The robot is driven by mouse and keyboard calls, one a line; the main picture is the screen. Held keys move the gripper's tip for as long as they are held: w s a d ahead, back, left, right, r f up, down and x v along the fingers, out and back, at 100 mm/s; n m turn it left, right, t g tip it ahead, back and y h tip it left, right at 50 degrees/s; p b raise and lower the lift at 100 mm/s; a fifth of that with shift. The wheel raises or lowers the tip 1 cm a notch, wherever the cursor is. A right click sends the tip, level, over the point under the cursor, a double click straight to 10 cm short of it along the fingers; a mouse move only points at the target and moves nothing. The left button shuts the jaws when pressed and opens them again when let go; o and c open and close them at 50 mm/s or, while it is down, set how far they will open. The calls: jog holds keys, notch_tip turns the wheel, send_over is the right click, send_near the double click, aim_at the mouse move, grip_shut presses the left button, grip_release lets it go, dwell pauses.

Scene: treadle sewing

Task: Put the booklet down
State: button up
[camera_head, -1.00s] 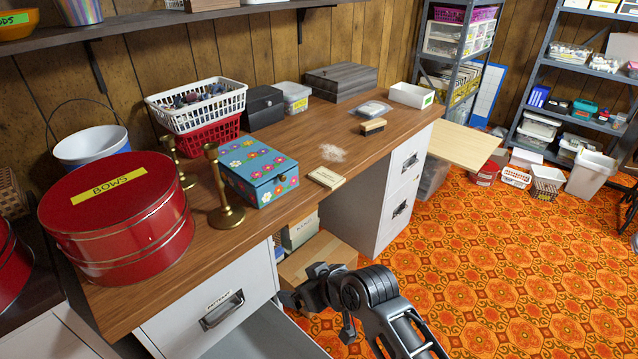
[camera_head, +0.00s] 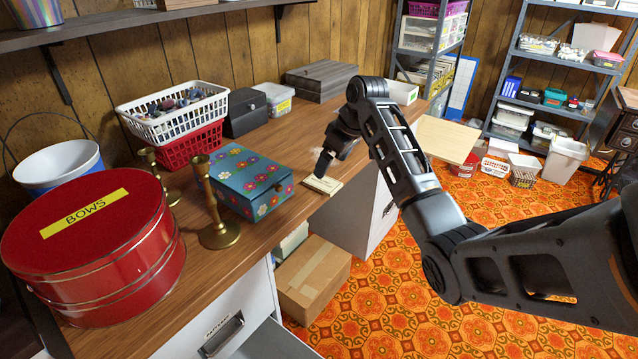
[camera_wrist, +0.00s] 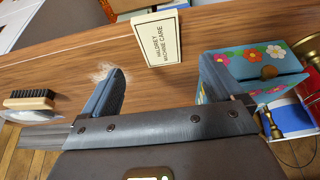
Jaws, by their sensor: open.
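The booklet (camera_head: 323,184) is small and cream-coloured and lies flat on the wooden desk (camera_head: 284,135), near its front edge. In the wrist view the booklet (camera_wrist: 157,40) reads "Haldrey Machine Care" and lies beyond my fingertips, between their lines. My gripper (camera_head: 324,164) is just above and behind the booklet in the head view. In the wrist view my gripper (camera_wrist: 162,78) has its two fingers wide apart with nothing between them. I cannot tell exactly how far the fingertips are above the desk.
A blue flowered box (camera_head: 240,182) stands left of the booklet, close to one finger. Brass candlesticks (camera_head: 212,205) and a red BOWS tin (camera_head: 95,245) stand farther left. A brush (camera_wrist: 30,99) lies on the desk in the wrist view. A cardboard box (camera_head: 312,278) sits below the desk.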

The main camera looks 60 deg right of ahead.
aim_at(323, 182)
jog(key=x, duration=0.6)
jog(key=shift+s+f, duration=0.1)
jog(key=shift+f, duration=0.25)
jog(key=shift+c, duration=0.3)
jog(key=shift+r, duration=0.1)
jog(key=c, duration=1.2)
